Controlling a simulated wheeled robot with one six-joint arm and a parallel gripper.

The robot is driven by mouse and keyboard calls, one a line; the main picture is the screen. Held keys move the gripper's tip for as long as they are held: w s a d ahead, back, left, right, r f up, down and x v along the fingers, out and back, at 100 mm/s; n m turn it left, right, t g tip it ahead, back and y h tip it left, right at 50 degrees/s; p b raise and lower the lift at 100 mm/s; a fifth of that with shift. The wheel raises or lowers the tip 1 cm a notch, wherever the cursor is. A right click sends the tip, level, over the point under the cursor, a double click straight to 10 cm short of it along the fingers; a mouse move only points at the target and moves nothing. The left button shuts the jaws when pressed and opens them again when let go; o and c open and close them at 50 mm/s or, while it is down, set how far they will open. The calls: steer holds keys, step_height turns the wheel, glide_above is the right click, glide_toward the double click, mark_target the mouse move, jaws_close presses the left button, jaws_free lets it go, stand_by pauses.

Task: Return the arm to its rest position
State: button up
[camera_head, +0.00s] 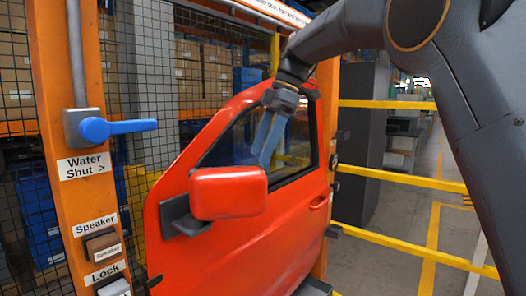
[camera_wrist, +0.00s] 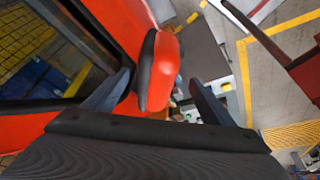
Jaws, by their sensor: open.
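My gripper (camera_head: 268,142) hangs from my arm in front of the window of a red car door (camera_head: 255,255) in the head view. Its fingers point down, behind and above the red side mirror (camera_head: 228,194). In the wrist view my gripper (camera_wrist: 159,77) has its two fingers spread apart with nothing held between them. The red mirror with its black edge (camera_wrist: 163,68) shows beyond and between the fingers. I cannot tell how far the fingers are from the door. My arm arches in from the upper right.
An orange post (camera_head: 50,120) at left carries a blue-handled water valve (camera_head: 115,129) and labelled Speaker and Lock boxes. A mesh fence (camera_head: 150,60) with shelving stands behind the door. Yellow rails (camera_head: 400,179) run at right; floor beyond them looks open.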

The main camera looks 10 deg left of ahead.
steer(key=s+d+f+m+t+h, duration=0.1)
steer(key=s+d+f+m, duration=0.2)
steer(key=d+f+m, duration=0.55)
steer(key=s+d+f+m+t+h, duration=0.15)
steer(key=d+f+m, duration=0.35)
steer(key=d+f, duration=0.6)
steer(key=s+d+f+m+h, duration=0.1)
steer(key=s+d+f+m, duration=0.3)
steer(key=s+f, duration=0.3)
steer(key=s+d+f+m, duration=0.5)
steer(key=s+d+f, duration=0.2)
steer(key=s, duration=0.5)
steer(key=shift+d+f+h, duration=0.2)
steer(key=shift+d+h, duration=0.05)
steer(key=shift+h, duration=0.1)
